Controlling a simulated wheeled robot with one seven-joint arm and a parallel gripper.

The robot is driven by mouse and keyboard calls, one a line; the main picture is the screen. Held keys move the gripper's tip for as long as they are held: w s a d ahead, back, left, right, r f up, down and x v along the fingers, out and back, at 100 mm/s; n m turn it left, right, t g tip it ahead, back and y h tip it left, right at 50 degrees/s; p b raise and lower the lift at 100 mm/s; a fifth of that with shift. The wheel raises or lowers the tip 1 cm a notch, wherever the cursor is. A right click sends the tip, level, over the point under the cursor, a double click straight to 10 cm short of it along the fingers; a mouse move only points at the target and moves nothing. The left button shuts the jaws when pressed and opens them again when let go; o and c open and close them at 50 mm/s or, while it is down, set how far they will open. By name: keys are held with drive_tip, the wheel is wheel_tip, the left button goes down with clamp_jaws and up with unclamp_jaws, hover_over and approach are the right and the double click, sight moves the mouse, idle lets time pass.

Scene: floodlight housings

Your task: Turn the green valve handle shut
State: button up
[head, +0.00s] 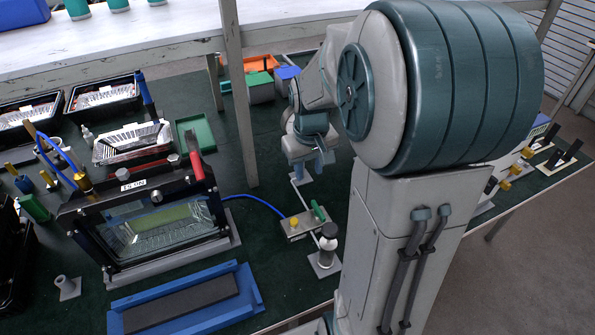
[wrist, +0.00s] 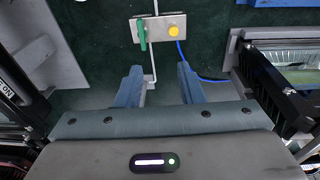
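The green valve handle (head: 319,211) sits on a small metal block (head: 300,228) on the dark green bench top, beside a yellow knob (head: 294,222). In the wrist view the handle (wrist: 141,34) lies lengthwise up the picture near the left end of the block (wrist: 158,28), with the yellow knob (wrist: 174,31) to its right. My gripper (wrist: 160,76) is open and empty; its two blue fingers point toward the block and are apart from the handle. In the head view my gripper (head: 312,166) is behind the block, partly hidden by my arm.
A blue hose (head: 255,201) runs from the block to the framed floodlight housing (head: 160,222). A blue tray (head: 250,290) lies at the front.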

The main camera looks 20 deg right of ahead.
drive_tip(key=g, duration=0.1)
hover_over(318, 208)
wheel_tip(318, 208, down, 9)
wheel_tip(318, 208, down, 14)
drive_tip(key=shift+s+r+p, duration=0.1)
drive_tip(key=shift+r+p, duration=0.05)
drive_tip(key=shift+p, duration=0.6)
clamp_jaws()
